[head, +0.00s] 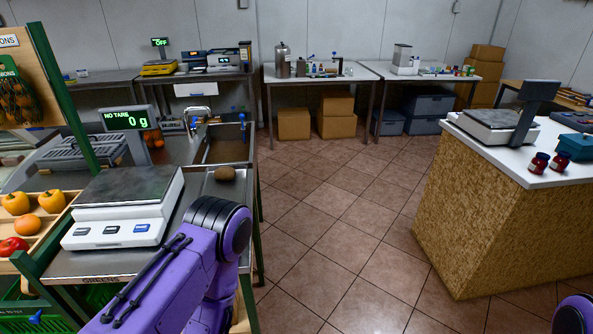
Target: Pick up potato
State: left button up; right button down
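The potato (225,174) is a small brown lump resting on the metal counter (215,188), just in front of the sink and right of the scale. My purple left arm reaches in from the bottom left, its rounded joint a little below the potato in the picture. No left gripper fingers show. Only a small purple piece of my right arm is at the bottom right corner, and the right gripper is out of the picture.
A scale (125,190) reading 0 g stands left of the potato. A sink (228,143) with a tap is behind it. Peppers (52,201) lie in a wooden crate at left. The tiled floor (340,220) is clear up to a counter (490,215) at right.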

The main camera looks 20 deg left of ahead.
aim_at(224, 173)
jog(key=z, duration=0.35)
jog(key=i, duration=2.55)
jog(key=u, duration=2.45)
